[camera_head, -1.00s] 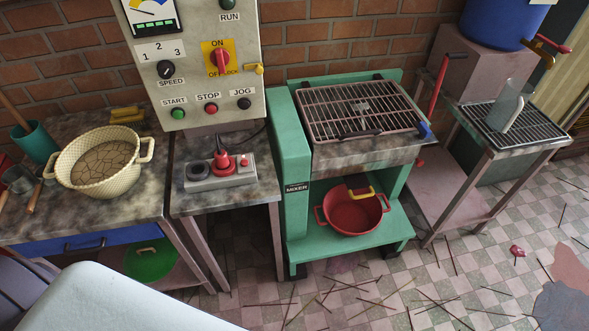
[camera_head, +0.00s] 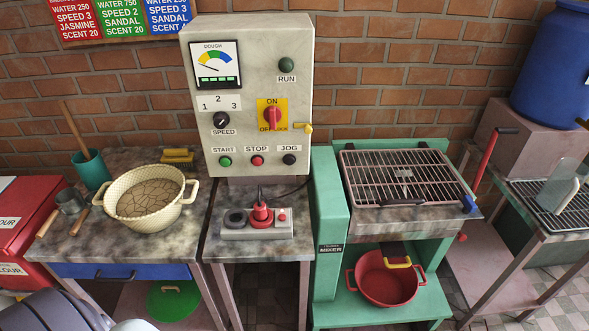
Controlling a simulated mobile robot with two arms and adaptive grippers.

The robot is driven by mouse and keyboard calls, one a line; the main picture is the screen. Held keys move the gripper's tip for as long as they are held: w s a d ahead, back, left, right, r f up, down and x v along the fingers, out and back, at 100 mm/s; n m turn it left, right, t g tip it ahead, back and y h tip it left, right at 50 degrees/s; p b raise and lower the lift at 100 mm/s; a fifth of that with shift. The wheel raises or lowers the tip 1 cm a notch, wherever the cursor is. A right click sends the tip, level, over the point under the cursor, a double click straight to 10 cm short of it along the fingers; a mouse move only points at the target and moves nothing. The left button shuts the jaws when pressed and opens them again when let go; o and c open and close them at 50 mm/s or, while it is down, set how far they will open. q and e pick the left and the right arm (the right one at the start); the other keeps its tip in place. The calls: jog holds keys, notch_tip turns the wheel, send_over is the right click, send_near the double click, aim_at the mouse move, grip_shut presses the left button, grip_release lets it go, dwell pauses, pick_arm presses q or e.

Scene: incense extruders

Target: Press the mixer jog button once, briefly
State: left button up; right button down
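The mixer control panel (camera_head: 247,60) is a pale grey box against the brick wall. Its black jog button (camera_head: 289,160) sits at the lower right, under the JOG label. A red stop button (camera_head: 257,161) and a green start button (camera_head: 225,162) are in the same row to its left. The panel also has a speed knob (camera_head: 221,120), a red and yellow on/off switch (camera_head: 271,117) and a dark green run lamp (camera_head: 286,65). Nothing covers the jog button. Neither gripper is in view.
The green mixer (camera_head: 331,220) with a wire grid on top stands right of the panel. A small pedestal table (camera_head: 240,248) holds a grey box with a red plug. A cream basin (camera_head: 150,208) stands on the left table. A blue barrel (camera_head: 555,70) is at the right.

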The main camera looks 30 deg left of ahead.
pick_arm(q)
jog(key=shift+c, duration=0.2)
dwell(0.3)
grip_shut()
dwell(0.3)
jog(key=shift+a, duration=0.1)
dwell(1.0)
